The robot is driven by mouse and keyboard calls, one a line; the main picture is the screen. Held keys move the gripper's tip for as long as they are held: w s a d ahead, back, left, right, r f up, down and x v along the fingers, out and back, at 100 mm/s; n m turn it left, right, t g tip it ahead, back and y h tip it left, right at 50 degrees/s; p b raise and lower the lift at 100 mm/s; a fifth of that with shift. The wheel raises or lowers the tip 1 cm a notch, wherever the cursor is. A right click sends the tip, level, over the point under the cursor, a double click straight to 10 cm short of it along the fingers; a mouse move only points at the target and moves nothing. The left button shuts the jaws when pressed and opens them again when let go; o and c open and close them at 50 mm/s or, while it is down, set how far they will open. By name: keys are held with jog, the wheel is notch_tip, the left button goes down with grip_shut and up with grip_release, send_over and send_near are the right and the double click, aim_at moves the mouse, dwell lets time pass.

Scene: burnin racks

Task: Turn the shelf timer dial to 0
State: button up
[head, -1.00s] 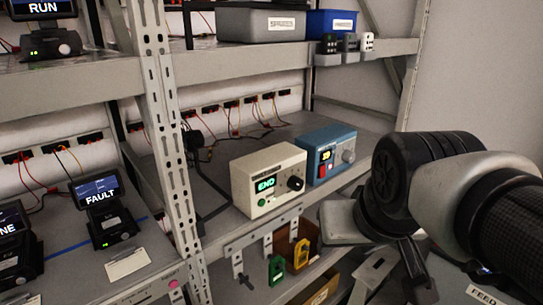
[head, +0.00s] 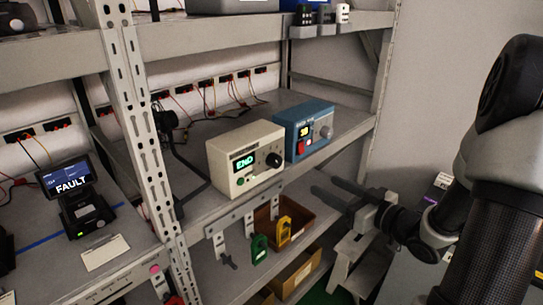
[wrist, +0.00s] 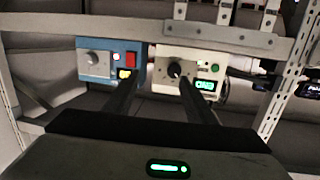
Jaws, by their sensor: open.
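The cream timer box (head: 222,158) stands on the middle shelf at its front edge, its green display (head: 244,162) reading END. Its black dial (head: 273,160) is at the right of the face, with a green button below the display. In the wrist view, which looks upside down, the box (wrist: 163,56) and dial (wrist: 174,69) show beyond the fingers. My gripper (head: 322,183) is open and empty, in front of the shelf, right of and below the timer in the head view. In the wrist view its two fingers (wrist: 156,78) point towards the boxes, apart from the dial.
A blue box (head: 297,119) with a grey knob and red switch stands right beside the timer. A slotted upright (head: 130,110) stands left.

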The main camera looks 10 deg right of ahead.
jog(key=s+a+y, duration=0.1)
jog(key=s+y, duration=0.1)
jog(key=s, duration=0.1)
jog(key=p, duration=0.2)
send_near(278, 164)
jog(key=x, duration=0.9)
jog(key=shift+r, duration=0.1)
jog(key=c, duration=1)
jog(key=shift+c, duration=0.2)
